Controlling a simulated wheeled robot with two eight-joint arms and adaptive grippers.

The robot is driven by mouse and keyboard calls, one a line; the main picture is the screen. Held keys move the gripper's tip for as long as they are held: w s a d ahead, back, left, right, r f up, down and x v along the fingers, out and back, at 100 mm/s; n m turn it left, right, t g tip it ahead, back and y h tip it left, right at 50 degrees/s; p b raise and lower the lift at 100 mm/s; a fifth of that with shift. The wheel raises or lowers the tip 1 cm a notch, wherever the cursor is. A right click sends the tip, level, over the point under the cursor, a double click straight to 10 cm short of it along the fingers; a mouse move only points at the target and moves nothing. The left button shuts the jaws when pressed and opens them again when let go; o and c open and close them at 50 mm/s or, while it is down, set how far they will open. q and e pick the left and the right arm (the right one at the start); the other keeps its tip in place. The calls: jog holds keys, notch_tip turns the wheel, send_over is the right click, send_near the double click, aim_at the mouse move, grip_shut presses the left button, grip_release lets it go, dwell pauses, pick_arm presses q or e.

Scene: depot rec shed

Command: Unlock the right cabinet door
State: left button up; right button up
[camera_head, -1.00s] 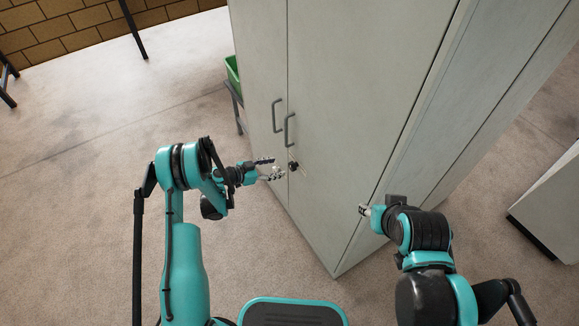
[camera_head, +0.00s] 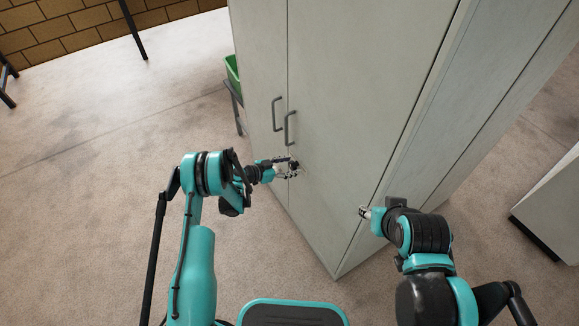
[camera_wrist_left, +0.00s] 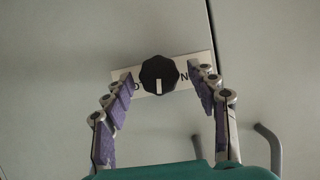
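The grey cabinet's right door (camera_head: 350,110) is closed and carries a black lock knob (camera_head: 296,165) below its handle (camera_head: 289,128). In the left wrist view the knob (camera_wrist_left: 158,75) sits on a white lettered plate (camera_wrist_left: 193,68); its white pointer points down in the picture. My left gripper (camera_head: 292,167) is open at the knob; in its wrist view the fingers (camera_wrist_left: 160,76) stand on either side of the knob, with gaps visible. My right gripper (camera_head: 363,212) is in front of the right door near its outer edge, too small to read its fingers.
The closed left door (camera_head: 260,80) has its own handle (camera_head: 276,114). A green bin (camera_head: 233,77) on a dark stand is beyond the cabinet's left side. Another pale unit (camera_head: 555,205) is at the right.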

pick_arm(q)
grip_shut()
jog(key=n+g+h, duration=0.1)
jog(key=n, duration=0.1)
jog(key=shift+w+a+n+g, duration=0.1)
jog(key=shift+w+n+g, duration=0.05)
jog(key=shift+n+g, duration=0.2)
jog(key=shift+o, duration=0.6)
grip_release()
jog(key=v, duration=1.2)
jog(key=shift+f, duration=0.15)
